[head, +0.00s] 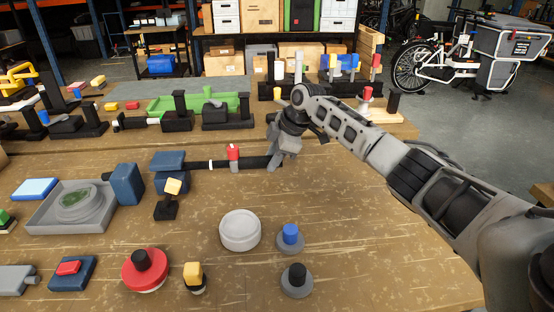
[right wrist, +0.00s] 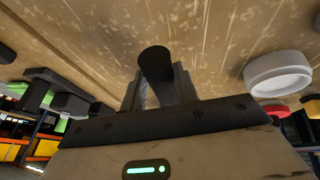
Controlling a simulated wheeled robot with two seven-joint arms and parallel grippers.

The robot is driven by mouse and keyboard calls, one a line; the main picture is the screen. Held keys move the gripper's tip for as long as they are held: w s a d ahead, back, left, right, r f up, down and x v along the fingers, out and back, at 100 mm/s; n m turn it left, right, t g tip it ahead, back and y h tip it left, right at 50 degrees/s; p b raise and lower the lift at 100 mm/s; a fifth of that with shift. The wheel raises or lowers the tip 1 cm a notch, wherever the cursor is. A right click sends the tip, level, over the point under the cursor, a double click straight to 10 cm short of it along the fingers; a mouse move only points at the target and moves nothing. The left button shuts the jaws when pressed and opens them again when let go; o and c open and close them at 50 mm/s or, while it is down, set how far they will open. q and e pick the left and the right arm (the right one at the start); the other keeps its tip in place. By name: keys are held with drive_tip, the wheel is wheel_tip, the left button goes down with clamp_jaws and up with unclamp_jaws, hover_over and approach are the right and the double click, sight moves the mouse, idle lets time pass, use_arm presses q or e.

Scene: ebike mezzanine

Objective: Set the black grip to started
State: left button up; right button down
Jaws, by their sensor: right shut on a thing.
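The black grip (head: 256,162) is a dark cylinder at the right end of a dark bar (head: 197,166), which a blue clamp (head: 169,161) holds level above the workbench. My right gripper (head: 274,163) is shut on the right end of the black grip. In the right wrist view, the round end of the black grip (right wrist: 155,62) shows between the two fingers (right wrist: 157,92). The grip is in line with the bar; its far part and any gap where it meets the bar cannot be made out. My left gripper is not in view.
A red-topped collar (head: 233,156) sits on the bar left of the grip. A round white dish (head: 240,230), a blue knob (head: 290,236) and a black knob (head: 296,279) stand in front. A grey tray (head: 72,205) is at left. Bench space right of the knobs is clear.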

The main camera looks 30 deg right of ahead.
drive_tip(key=shift+d, duration=0.25)
drive_tip(key=c, duration=1.1)
unclamp_jaws()
drive_tip(key=shift+s, duration=0.1)
drive_tip(key=shift+o, duration=0.2)
drive_tip(key=shift+r, duration=0.15)
drive_tip(key=b+v, duration=0.1)
drive_tip(key=v, duration=1.4)
drive_tip(key=shift+s+r, duration=0.25)
drive_tip(key=shift+r, duration=0.1)
drive_tip(key=shift+f, duration=0.1)
